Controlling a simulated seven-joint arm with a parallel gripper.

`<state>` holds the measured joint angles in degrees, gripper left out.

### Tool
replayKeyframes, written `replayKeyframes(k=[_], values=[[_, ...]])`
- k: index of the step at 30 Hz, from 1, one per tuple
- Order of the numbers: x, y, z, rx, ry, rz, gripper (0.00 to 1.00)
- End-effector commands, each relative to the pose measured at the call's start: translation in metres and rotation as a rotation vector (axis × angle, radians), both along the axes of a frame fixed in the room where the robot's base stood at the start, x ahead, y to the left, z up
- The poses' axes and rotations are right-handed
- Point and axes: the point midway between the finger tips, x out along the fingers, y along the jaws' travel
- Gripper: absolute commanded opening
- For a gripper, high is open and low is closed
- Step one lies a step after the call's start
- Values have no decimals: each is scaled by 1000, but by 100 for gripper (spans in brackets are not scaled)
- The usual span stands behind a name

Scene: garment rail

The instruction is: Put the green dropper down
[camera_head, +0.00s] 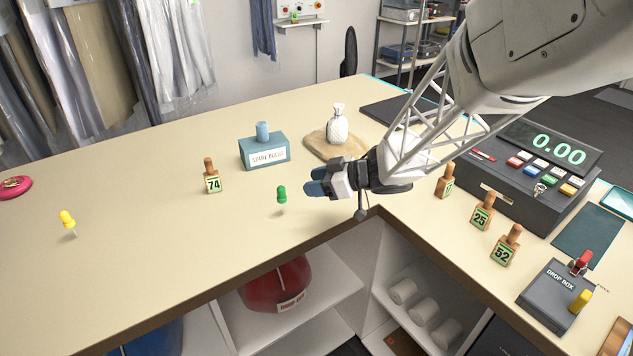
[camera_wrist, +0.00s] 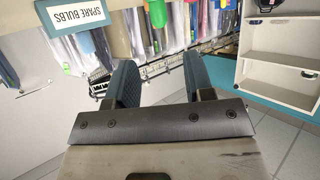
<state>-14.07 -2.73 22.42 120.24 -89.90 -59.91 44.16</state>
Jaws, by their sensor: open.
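The green dropper (camera_head: 282,194) stands upright on the beige counter, near its front edge, in the head view. My gripper (camera_head: 315,182) is open and empty just to the right of the dropper, with its blue fingertips pointing left towards it. A clear gap shows between the fingertips and the dropper. In the wrist view the open fingers (camera_wrist: 157,78) have nothing between them at their tips. A green shape beyond them at the top (camera_wrist: 157,12) appears to be the dropper.
A spare bulbs box (camera_head: 264,151), a number 74 tag (camera_head: 212,178) and a white bag on a board (camera_head: 316,147) stand behind. A yellow dropper (camera_head: 68,220) is far left. More tags, a register (camera_head: 520,180) and a drop box (camera_head: 549,297) are right. Open counter lies left.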

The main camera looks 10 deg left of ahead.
Motion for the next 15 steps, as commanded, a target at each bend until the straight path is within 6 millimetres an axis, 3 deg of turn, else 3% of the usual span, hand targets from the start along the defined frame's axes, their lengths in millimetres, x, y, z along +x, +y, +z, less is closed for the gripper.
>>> replayKeyframes(k=[15], values=[[6, -7, 8, -10, -28, -53, 48]])
